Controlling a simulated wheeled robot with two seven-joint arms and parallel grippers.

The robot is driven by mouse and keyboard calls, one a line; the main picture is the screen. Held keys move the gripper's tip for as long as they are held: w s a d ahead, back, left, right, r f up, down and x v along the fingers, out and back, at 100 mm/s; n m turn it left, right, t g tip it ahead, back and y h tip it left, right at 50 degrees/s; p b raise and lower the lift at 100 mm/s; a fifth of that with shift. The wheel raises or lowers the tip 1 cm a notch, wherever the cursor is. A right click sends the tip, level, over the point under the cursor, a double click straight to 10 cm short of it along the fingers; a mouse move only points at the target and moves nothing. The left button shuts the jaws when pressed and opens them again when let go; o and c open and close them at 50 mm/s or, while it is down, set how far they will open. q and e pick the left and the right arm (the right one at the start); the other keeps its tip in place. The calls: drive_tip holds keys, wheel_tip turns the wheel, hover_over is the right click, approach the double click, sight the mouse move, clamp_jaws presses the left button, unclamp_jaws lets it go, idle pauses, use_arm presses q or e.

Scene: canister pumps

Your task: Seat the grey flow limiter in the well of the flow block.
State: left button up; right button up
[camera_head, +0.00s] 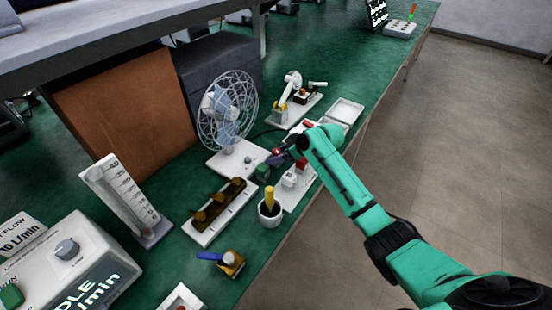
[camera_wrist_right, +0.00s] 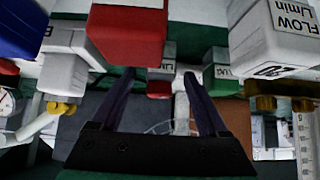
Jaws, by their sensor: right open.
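My right gripper (camera_head: 277,157) reaches in from the right over the far end of a white strip (camera_head: 288,199) near the bench edge. In the right wrist view its two dark fingers (camera_wrist_right: 160,82) are apart, with no part clearly held between them. Small grey-white pieces (camera_head: 290,179) and a red piece (camera_head: 302,165) stand on the strip under the arm. I cannot tell for certain which piece is the flow limiter or the flow block. My left gripper is out of view.
A fan (camera_head: 228,108) stands just behind the gripper. A white rack with brown parts (camera_head: 220,212), a cup with a yellow handle (camera_head: 270,212) and a brass part with a blue lever (camera_head: 231,263) are nearer. A flow meter (camera_head: 128,200) stands left. An empty white tray (camera_head: 346,111) lies beyond the arm.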

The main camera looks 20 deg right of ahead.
drive_tip(key=shift+s, duration=0.1)
drive_tip(key=c, duration=1.2)
clamp_jaws()
drive_tip(key=shift+r, duration=0.15)
